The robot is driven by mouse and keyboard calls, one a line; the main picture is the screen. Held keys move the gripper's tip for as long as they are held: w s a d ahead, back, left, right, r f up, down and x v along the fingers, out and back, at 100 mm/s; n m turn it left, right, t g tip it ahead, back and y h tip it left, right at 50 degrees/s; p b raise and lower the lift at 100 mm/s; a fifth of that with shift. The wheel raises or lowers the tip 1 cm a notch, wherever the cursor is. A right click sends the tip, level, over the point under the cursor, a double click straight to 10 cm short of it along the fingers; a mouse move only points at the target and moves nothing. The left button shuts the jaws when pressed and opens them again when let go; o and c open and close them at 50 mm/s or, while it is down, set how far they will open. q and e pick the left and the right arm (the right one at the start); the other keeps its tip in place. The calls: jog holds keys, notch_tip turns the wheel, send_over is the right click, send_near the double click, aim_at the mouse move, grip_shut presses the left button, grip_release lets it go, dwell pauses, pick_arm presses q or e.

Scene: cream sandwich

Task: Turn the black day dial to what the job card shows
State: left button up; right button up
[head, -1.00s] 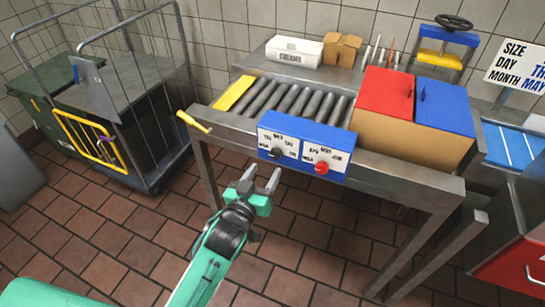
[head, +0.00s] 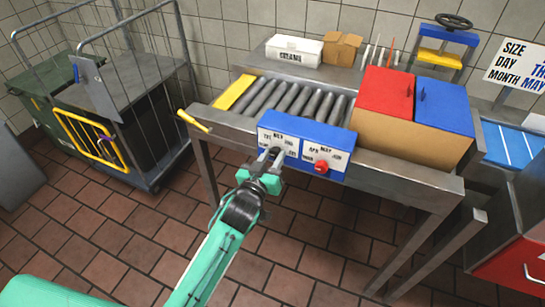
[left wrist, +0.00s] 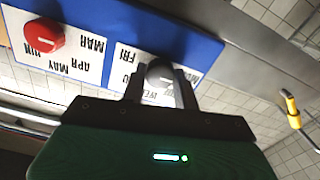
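The black day dial (head: 276,151) sits on the left half of the blue panel (head: 307,127) at the table's front, among day labels. My left gripper (head: 271,155) is at the dial, its fingers apart on either side. In the left wrist view the dial (left wrist: 160,73) shows between the fingertips (left wrist: 159,82), with no clear grip on it. Its pointer direction is hard to read. The job card (head: 515,65) at the right reads SIZE, DAY, MONTH, with blue text starting TH beside DAY and MAY beside MONTH, cut off by the frame edge. My right gripper is not in view.
A red month dial (head: 321,167) is just right of the day dial; it also shows in the left wrist view (left wrist: 44,36). A yellow handle (head: 193,121) sticks out at the table's left. Rollers, a carton with red and blue flaps (head: 410,135) and a wire cart (head: 125,100) stand around.

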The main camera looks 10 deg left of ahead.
pick_arm(q)
jog(key=shift+c, duration=0.8)
